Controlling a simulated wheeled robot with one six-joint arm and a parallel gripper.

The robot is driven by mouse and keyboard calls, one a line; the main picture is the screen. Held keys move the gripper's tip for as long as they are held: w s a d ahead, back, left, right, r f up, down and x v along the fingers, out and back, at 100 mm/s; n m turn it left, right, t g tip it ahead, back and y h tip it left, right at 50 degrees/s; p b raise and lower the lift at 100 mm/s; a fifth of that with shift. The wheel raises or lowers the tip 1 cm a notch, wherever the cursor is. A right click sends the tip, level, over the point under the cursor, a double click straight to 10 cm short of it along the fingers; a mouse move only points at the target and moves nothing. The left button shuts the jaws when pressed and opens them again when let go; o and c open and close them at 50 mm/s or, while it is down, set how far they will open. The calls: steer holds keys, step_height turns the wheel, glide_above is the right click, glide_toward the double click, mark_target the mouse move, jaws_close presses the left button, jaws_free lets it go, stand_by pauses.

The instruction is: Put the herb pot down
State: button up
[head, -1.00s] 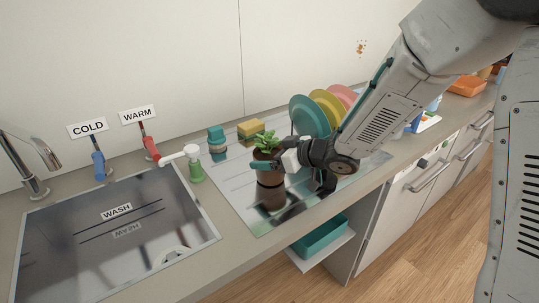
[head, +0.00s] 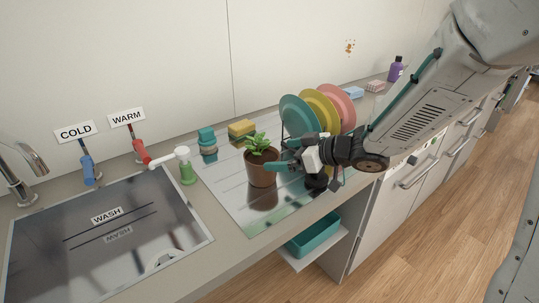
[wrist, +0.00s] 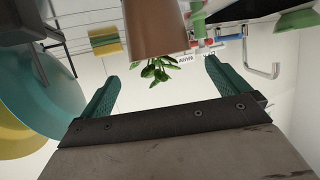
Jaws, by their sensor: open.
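The herb pot (head: 261,170), a brown pot with a green leafy plant, stands upright on the shiny draining board (head: 235,215), its reflection directly below it. My gripper (head: 280,163) is at the pot's right side in the head view, with its teal fingers pointing at it. In the wrist view, which is upside down, the pot (wrist: 155,25) and its leaves show beyond the fingertips. My gripper (wrist: 161,72) is open there, its two fingers wide apart with nothing between them.
A rack with teal, yellow and pink plates (head: 320,108) stands close behind my gripper. The sink (head: 105,235) and green soap dispenser (head: 187,168) are left. The board's front left is clear.

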steer(key=s+d+r+m+t+h, duration=0.15)
steer(key=d+r+m+h, duration=0.35)
steer(key=d, duration=0.5)
steer(key=s+d+r+m+t+h, duration=0.1)
steer(key=s+d+r+m+h, duration=0.25)
steer(key=d+h, duration=0.5)
steer(key=s+m+g+y, duration=0.2)
steer(key=s+g, duration=0.6)
steer(key=s, duration=1.7)
steer(key=shift+s+d+m+g, duration=0.2)
steer(key=shift+d+m+g, duration=0.05)
steer(key=shift+m+g, duration=0.1)
steer(key=shift+f, duration=0.1)
